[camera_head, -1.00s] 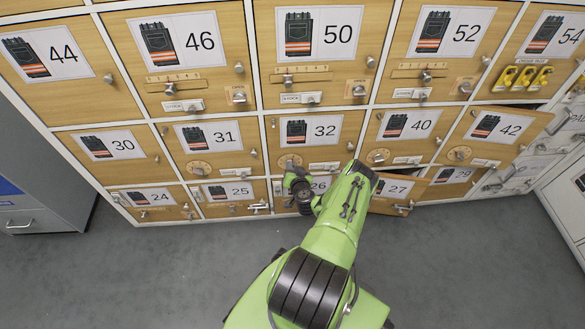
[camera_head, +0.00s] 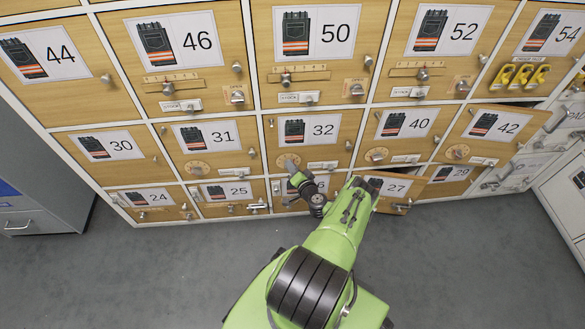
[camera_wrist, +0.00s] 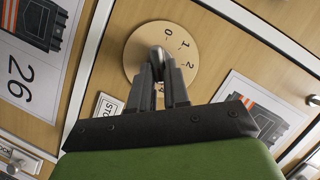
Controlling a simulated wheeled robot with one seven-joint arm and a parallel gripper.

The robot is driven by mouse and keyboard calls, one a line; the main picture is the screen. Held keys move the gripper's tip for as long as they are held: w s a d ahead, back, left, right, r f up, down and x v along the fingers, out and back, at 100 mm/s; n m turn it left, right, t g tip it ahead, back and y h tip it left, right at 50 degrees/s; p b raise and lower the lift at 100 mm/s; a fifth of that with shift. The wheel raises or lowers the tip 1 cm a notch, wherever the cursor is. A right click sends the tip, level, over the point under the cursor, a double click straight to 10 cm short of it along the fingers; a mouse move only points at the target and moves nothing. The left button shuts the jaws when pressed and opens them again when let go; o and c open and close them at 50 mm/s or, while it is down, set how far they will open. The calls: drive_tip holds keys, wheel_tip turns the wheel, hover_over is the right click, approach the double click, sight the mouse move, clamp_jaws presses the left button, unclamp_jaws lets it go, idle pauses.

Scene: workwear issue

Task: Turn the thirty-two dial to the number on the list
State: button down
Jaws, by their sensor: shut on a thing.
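The door marked 32 (camera_head: 345,133) is in the middle row, with its round tan dial (camera_head: 284,161) at its lower left. In the wrist view the dial's plate (camera_wrist: 199,52) shows the numerals 0, 1 and 2; other marks are hidden or unclear. My gripper (camera_wrist: 159,70) is shut on the dial's metal knob (camera_wrist: 157,54), and its fingers cover part of the plate. In the head view my gripper (camera_head: 295,172) reaches the dial from below. Where the knob points is hard to tell. I cannot see a list.
Doors 31 (camera_head: 233,136) and 40 (camera_head: 425,125) flank door 32. Door 27 (camera_head: 388,190) stands ajar close to my arm, and door 42 (camera_head: 510,130) is ajar at the right. Yellow padlocks (camera_head: 521,77) hang on door 54. The grey floor (camera_head: 150,270) in front is clear.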

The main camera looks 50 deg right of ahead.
drive_tip(key=shift+f+m, duration=0.1)
drive_tip(key=shift+m, duration=0.4)
drive_tip(key=shift+s+d, duration=0.1)
drive_tip(key=c, duration=1.1)
unclamp_jaws()
drive_tip(key=p+v, duration=0.4)
drive_tip(key=v, duration=1.1)
drive_tip(key=shift+s+f, duration=0.2)
drive_tip(key=shift+s, duration=0.2)
